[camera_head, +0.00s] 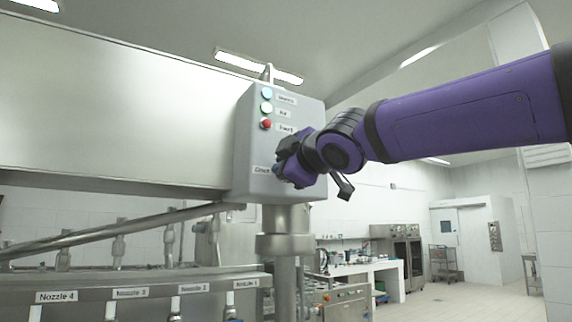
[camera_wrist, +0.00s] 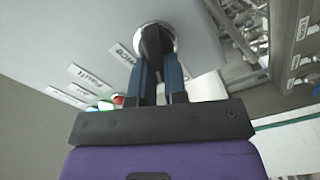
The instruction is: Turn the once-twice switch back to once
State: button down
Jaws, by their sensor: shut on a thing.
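The once-twice switch (camera_wrist: 153,36) shows in the wrist view as a dark knob in a round silver collar on the grey control box (camera_head: 241,140). My gripper (camera_wrist: 159,68) is shut on the knob, with a finger on each side. In the head view my gripper (camera_head: 282,163) is at the lower part of the box's front and hides the switch. A small label (camera_head: 262,169) shows just left of it. Which way the switch is set I cannot tell.
Above my gripper the box carries a pale button (camera_head: 267,93), another pale button (camera_head: 266,107) and a red button (camera_head: 265,124). A metal post (camera_head: 286,243) stands under the box. Labelled nozzles (camera_head: 131,293) line the lower left.

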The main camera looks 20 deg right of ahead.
jog(key=n, duration=0.4)
jog(key=shift+a+f+n, duration=0.1)
jog(key=shift+f+n, duration=0.25)
jog(key=shift+n, duration=0.05)
dwell(0.4)
jog(key=c, duration=1.2)
grip_release()
jog(key=shift+o, duration=0.2)
jog(key=shift+s, duration=0.1)
jog(key=s+d, duration=0.1)
jog(key=s, duration=0.9)
jog(key=shift+s+d, duration=0.3)
